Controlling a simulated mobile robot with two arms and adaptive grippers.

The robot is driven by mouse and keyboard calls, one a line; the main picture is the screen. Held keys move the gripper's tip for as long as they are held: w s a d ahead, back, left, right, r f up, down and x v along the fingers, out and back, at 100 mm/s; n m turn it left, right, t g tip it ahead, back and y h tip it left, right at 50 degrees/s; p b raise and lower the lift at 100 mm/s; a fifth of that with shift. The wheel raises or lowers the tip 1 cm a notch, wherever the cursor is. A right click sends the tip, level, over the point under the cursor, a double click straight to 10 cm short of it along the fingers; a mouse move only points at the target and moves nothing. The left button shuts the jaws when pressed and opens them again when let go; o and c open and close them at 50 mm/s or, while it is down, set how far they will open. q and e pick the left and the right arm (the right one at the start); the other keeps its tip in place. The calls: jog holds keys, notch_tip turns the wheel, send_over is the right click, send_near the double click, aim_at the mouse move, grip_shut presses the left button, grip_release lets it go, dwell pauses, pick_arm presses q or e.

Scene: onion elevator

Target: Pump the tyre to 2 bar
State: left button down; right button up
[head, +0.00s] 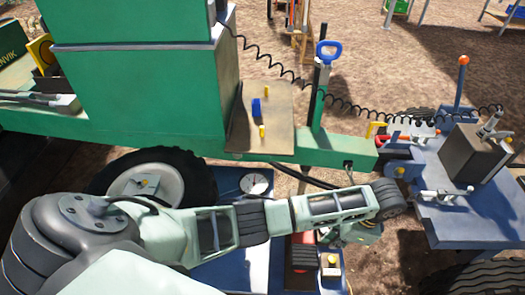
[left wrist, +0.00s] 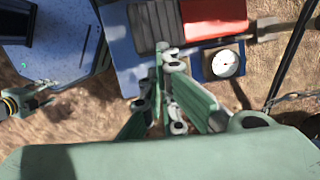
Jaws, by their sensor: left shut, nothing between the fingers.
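The tyre (head: 203,180) with its pale rim (head: 150,185) sits under the green machine, partly hidden behind my left arm. A round white pressure gauge (head: 255,183) lies on a blue surface beside the tyre; it also shows in the left wrist view (left wrist: 225,64). Its reading is too small to tell. A red unit (head: 302,240) with a dark ribbed part (head: 301,257) stands below my forearm. The red body (left wrist: 215,18) and ribbed part (left wrist: 155,24) show in the left wrist view. My left gripper (left wrist: 168,57) is shut and empty, its fingertips pointing toward the ribbed part.
A blue trailer (head: 480,215) with a dark block (head: 474,152) and an orange-knobbed lever (head: 463,75) stands at the right. A black coiled cable (head: 345,105) hangs across to it.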

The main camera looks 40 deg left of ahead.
dwell(0.4)
pick_arm(q)
jog(key=s+a+r+t+h+p, duration=0.1)
jog(key=a+r+t+h+p, duration=0.1)
jog(key=a+r+h+p, duration=0.3)
jog(key=a+h+p, duration=0.1)
jog(key=a, duration=0.3)
jog(key=shift+s+a+r+n+p, duration=0.2)
jog(key=shift+s+n+p, duration=0.15)
jog(key=shift+s+n, duration=0.05)
jog(key=shift+f, duration=0.1)
send_near(313, 256)
jog(key=x, duration=0.5)
jog(key=shift+w, duration=0.25)
jog(key=shift+s+d+f, duration=0.15)
jog(key=shift+f, duration=0.3)
